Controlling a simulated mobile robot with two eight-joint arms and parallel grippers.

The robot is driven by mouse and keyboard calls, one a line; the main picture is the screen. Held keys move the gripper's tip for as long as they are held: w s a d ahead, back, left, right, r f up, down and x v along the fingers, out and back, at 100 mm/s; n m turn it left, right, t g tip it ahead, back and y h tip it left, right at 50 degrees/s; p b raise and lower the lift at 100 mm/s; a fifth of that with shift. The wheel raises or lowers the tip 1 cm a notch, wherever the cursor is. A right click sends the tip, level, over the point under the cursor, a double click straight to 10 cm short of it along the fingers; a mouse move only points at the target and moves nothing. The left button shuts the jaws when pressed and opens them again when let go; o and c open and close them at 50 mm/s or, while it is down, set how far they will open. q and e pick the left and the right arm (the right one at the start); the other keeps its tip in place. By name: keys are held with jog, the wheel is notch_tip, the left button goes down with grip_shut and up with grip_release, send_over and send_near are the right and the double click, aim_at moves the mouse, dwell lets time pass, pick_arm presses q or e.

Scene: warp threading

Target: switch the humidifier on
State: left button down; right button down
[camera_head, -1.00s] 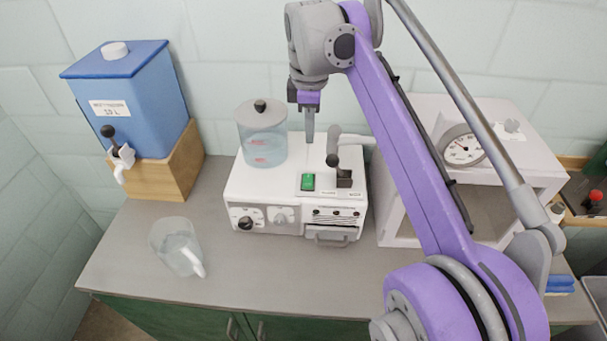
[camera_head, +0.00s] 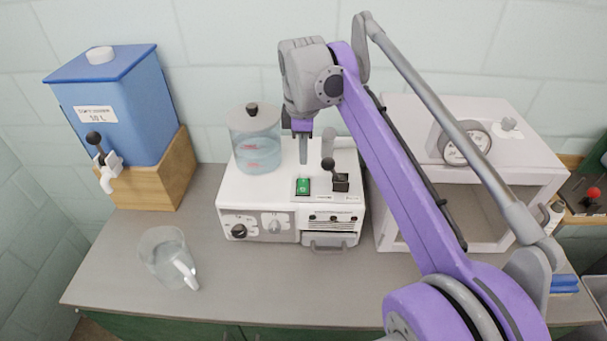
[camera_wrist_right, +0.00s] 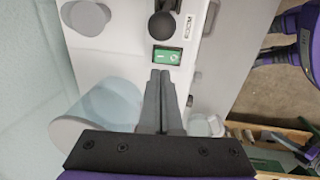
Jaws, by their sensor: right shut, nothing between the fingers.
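The humidifier (camera_head: 262,200) is a white box on the grey counter, with a clear lidded water tank (camera_head: 256,150) at its back left. A green rocker switch (camera_head: 303,186) is on its top, beside a black-knobbed lever (camera_head: 329,165). The switch also shows in the right wrist view (camera_wrist_right: 166,56). My right gripper (camera_head: 304,160) points down over the humidifier's top, just behind the switch, shut and empty. In the right wrist view its fingertips (camera_wrist_right: 161,74) are close to the switch's edge; I cannot tell whether they touch. My left gripper is not in view.
A blue water container (camera_head: 125,120) with a tap stands on a wooden block at the left. A clear jug (camera_head: 165,255) stands at the counter's front left. A white cabinet with a gauge (camera_head: 467,145) is right of the humidifier, behind my right arm.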

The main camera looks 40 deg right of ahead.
aim_at(304, 181)
jog(key=f, duration=0.7)
jog(key=shift+w+d, duration=0.3)
jog(key=shift+w, duration=0.1)
